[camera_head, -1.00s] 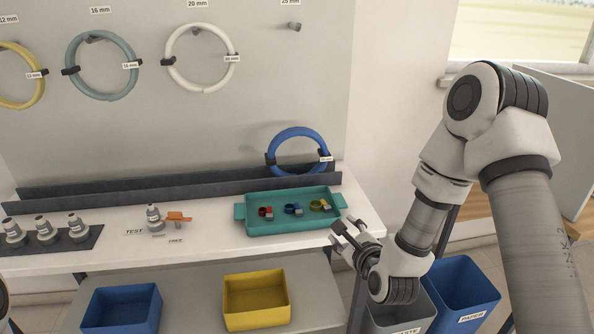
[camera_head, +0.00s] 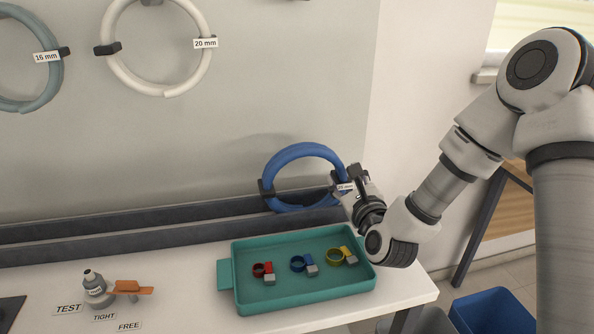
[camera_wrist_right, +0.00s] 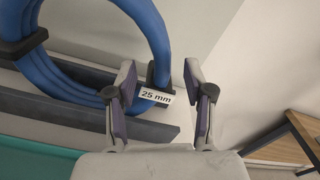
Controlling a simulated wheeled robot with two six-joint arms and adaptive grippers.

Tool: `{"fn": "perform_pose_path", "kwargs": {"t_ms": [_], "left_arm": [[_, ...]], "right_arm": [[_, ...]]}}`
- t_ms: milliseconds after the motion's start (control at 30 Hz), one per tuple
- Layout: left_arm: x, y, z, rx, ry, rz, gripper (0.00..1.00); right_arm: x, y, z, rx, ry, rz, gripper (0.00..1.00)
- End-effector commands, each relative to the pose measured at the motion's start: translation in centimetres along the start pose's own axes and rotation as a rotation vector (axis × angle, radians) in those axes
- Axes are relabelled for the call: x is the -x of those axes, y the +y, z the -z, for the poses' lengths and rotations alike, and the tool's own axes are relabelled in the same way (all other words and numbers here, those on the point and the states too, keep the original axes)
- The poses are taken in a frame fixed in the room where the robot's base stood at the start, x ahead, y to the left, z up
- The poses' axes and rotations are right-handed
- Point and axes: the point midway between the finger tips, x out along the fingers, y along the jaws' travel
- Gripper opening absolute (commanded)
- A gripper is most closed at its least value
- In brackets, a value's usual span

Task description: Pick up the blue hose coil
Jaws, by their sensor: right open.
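The blue hose coil (camera_head: 299,150) leans upright in the dark rail at the back of the bench, with black clips on its sides and a "25 mm" label. My right gripper (camera_head: 345,178) is at the coil's right side, by the label. In the right wrist view, the coil (camera_wrist_right: 85,60) fills the left part. There my right gripper (camera_wrist_right: 158,90) is open, its two fingers on either side of the coil's right clip and label. Whether the fingers touch the coil cannot be told. My left gripper is not in view.
A teal tray (camera_head: 227,275) with red, blue and yellow clamps stands in front of the coil. Grey dark rails (camera_head: 130,222) run along the back. A white coil (camera_head: 113,60) hangs on the board. An orange-handled valve piece (camera_head: 133,287) stands at the left.

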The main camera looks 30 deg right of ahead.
Motion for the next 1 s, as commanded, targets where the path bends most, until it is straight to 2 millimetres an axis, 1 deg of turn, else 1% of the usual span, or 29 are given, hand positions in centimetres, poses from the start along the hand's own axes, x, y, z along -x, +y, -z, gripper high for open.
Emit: {"fn": "perform_pose_path", "kwargs": {"t_ms": [67, 267, 500, 600, 767, 800, 867, 900, 933, 1000], "left_arm": [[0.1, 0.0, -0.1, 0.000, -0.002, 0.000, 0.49], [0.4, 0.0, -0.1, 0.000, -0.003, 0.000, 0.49], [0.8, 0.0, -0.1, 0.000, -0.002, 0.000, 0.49], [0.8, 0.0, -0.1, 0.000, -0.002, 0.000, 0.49], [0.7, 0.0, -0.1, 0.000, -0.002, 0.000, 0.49], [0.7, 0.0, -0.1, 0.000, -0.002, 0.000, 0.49], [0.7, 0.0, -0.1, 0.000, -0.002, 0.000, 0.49], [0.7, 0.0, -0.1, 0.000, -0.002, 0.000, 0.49], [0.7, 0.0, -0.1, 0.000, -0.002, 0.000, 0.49], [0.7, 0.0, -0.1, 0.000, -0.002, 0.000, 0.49]], "right_arm": [[-0.5, 0.0, -0.1, 0.001, -0.001, 0.001, 0.53], [-3.2, 0.0, -0.2, 0.003, -0.001, 0.001, 0.53], [-7.2, 0.0, -0.3, 0.002, 0.000, 0.001, 0.53], [-7.8, 0.1, -0.2, 0.002, 0.000, 0.000, 0.53], [-7.8, 0.1, -0.2, 0.001, 0.001, -0.001, 0.53], [-7.8, 0.1, -0.2, 0.001, 0.000, -0.001, 0.38], [-7.8, 0.1, -0.2, 0.001, 0.000, -0.001, 0.17], [-7.8, 0.1, -0.2, 0.001, 0.000, 0.000, 0.03], [-7.8, 0.1, -0.2, 0.001, 0.000, -0.001, 0.00], [-7.8, 0.1, -0.2, 0.001, 0.000, -0.001, 0.00]]}}
